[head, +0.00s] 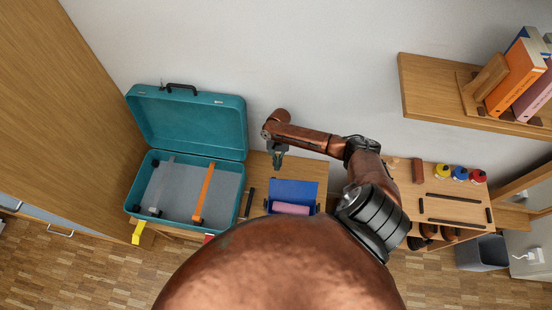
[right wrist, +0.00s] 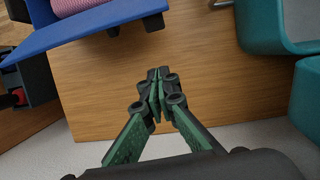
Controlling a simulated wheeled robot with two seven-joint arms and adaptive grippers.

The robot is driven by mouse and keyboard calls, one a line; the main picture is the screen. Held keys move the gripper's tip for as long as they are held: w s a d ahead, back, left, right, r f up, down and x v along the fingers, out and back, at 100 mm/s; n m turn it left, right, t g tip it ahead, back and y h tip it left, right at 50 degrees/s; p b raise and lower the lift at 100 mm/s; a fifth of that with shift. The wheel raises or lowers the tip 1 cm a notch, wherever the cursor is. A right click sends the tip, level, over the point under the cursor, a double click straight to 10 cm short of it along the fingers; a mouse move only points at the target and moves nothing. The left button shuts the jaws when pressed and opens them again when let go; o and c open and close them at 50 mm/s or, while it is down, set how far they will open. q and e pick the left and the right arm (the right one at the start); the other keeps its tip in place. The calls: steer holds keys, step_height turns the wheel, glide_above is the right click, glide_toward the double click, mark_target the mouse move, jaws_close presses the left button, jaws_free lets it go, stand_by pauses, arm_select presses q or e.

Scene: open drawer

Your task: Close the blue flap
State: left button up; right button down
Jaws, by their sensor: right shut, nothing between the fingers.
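The blue flap (head: 294,190) stands open at the back of a small blue box (head: 316,209) on the wooden table. A pink roll-shaped thing (head: 291,208) lies in the box's opening. In the right wrist view, a blue panel (right wrist: 75,35) shows at the top left, with part of the pink thing (right wrist: 75,6) beyond it. My right gripper (head: 277,166) is shut and empty, behind and left of the flap and apart from it. The wrist view shows its closed fingertips (right wrist: 157,76) over bare wood. My left gripper is not in view.
An open teal suitcase (head: 240,195) with an orange strap (head: 204,190) stands left of the box. A wooden bench with paint pots (head: 460,173) is at the right. A bookshelf (head: 430,92) hangs above it. Bare tabletop (head: 312,168) lies behind the flap.

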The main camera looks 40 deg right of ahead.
steer(key=s+a, duration=0.2)
steer(key=shift+s+a+r+p, duration=0.2)
steer(key=shift+s+a+p, duration=0.15)
steer(key=shift+a, duration=0.05)
stand_by(0.3)
